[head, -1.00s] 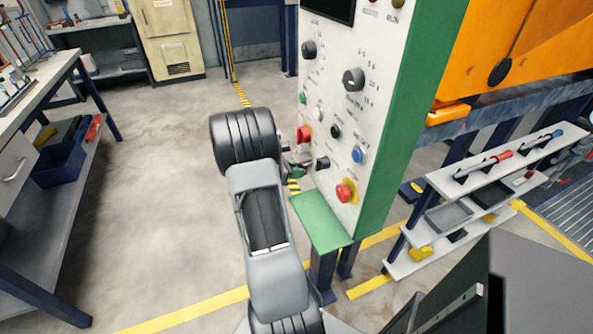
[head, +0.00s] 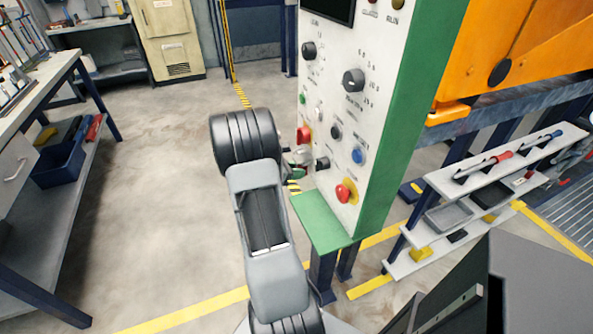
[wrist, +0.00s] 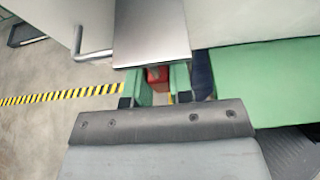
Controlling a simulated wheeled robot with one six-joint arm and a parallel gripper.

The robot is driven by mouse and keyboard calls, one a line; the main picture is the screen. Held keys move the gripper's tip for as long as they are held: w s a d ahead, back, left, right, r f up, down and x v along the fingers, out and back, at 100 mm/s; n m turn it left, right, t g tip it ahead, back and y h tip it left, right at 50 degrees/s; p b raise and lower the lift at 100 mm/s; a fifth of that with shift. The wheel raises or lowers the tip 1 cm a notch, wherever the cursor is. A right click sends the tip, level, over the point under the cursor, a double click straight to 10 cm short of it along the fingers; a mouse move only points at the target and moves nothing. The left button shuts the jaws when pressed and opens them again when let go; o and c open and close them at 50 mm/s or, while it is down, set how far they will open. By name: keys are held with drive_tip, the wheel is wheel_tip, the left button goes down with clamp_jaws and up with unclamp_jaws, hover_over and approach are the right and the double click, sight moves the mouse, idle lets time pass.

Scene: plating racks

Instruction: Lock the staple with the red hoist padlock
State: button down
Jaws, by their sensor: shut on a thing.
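My gripper (wrist: 155,85) shows its two green fingers in the wrist view, shut on a red block-shaped thing, which I take to be the red hoist padlock (wrist: 157,76). Only a small part of the padlock shows; a grey metal plate (wrist: 150,32) covers the area beyond it. In the head view my gripper (head: 298,172) is beside the left edge of the control panel, partly hidden by my wrist. I cannot clearly make out the staple or the padlock's shackle.
The white control panel (head: 330,100) carries knobs, a red switch (head: 304,134) and a red stop button (head: 345,192). A green ledge (head: 322,222) juts out below. A bent metal bar (wrist: 92,52) is left of the plate. Floor (head: 150,220) at left is clear.

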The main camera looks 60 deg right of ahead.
drive_tip(key=c, duration=0.9)
unclamp_jaws()
drive_tip(key=v, duration=1.3)
drive_tip(key=shift+w+a+r+p, duration=0.2)
drive_tip(key=shift+a+p, duration=0.1)
drive_tip(key=shift+a, duration=0.05)
